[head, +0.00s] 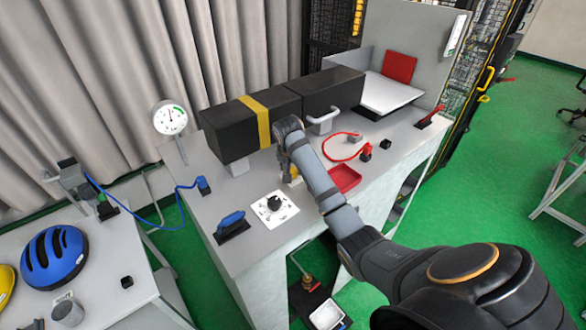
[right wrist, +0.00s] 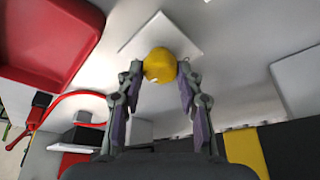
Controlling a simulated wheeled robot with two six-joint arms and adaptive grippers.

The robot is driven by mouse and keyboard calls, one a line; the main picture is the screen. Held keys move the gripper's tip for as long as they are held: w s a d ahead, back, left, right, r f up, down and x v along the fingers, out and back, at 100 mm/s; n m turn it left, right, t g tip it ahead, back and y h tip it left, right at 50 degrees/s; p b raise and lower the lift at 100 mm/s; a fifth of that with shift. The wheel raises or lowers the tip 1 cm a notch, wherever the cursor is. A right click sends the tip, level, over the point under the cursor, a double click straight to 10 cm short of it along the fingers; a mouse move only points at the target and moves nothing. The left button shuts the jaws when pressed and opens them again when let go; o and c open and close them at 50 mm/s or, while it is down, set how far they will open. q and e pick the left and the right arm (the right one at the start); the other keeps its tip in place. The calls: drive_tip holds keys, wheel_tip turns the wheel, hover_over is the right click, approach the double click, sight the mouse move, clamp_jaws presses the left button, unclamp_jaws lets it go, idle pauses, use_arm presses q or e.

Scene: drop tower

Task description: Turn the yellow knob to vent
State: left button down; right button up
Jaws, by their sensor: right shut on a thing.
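The yellow knob (right wrist: 159,66) sits on a white square plate (right wrist: 185,36) on the grey bench top. In the right wrist view, the fingers of my right gripper (right wrist: 161,72) are on both sides of the knob, closed on it. In the head view, the gripper (head: 291,168) points down at the bench in front of the black box with the yellow band, and only a sliver of the knob (head: 294,181) shows. The knob's pointer and any vent mark cannot be read. My left gripper is not in view.
A black dial knob (head: 274,203) on a white plate and a blue handle (head: 231,223) are left of the gripper. A red tray (head: 343,178) is close on the right. The long black box (head: 252,122) stands behind. A round gauge (head: 170,117) stands at the left.

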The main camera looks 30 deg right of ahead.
drive_tip(key=o, duration=1.2)
drive_tip(key=shift+c, duration=0.2)
drive_tip(key=v, duration=0.7)
drive_tip(key=shift+r, duration=0.25)
drive_tip(key=shift+s+a+f, duration=0.1)
